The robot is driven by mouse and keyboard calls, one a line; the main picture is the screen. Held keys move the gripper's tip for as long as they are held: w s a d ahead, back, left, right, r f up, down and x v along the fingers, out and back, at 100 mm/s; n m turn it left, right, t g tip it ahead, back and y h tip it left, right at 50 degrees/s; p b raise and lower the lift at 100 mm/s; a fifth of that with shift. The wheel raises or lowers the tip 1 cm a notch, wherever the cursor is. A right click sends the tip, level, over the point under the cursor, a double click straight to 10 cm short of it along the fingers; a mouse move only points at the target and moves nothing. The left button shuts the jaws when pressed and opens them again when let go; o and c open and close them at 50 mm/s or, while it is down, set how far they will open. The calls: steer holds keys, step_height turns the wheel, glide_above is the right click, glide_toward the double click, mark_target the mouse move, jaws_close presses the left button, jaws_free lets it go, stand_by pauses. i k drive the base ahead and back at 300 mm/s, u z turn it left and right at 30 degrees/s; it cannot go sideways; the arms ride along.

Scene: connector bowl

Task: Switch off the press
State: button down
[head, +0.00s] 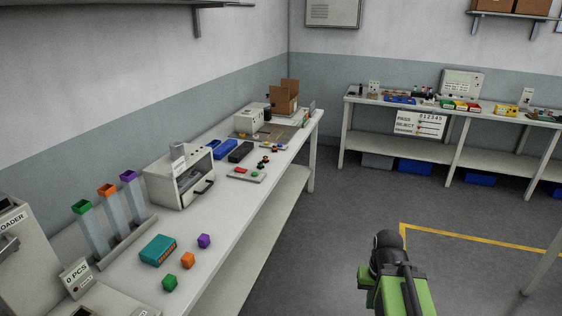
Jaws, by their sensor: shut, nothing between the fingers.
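A white boxy machine (180,175) with a dark open front and a handle stands on the left bench, with a small sign on top. I cannot tell whether it is the press. A pale control pad (242,178) lies beyond it near the bench's front edge, with a red and a green button on top. A second white box machine (249,120) stands farther back. No power switch or lamp can be made out on either machine. My green and black arm (420,292) is at the bottom right, over the floor and apart from the bench. I cannot see its fingers.
The left bench (216,246) carries a teal box (158,250), green, orange and purple cubes, coloured tubes and a loader (18,240). Another bench (478,114) with instruments stands along the back wall. Open grey floor (340,215) lies between the benches.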

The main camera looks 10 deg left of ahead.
mark_target(238, 169)
steer(key=z, duration=1.3)
steer(key=i, duration=2.05)
steer(key=u, duration=0.75)
steer(key=k, duration=0.15)
steer(key=u, duration=2.95)
steer(key=i, duration=0.95)
steer(key=u, duration=0.15)
steer(key=k, duration=0.5)
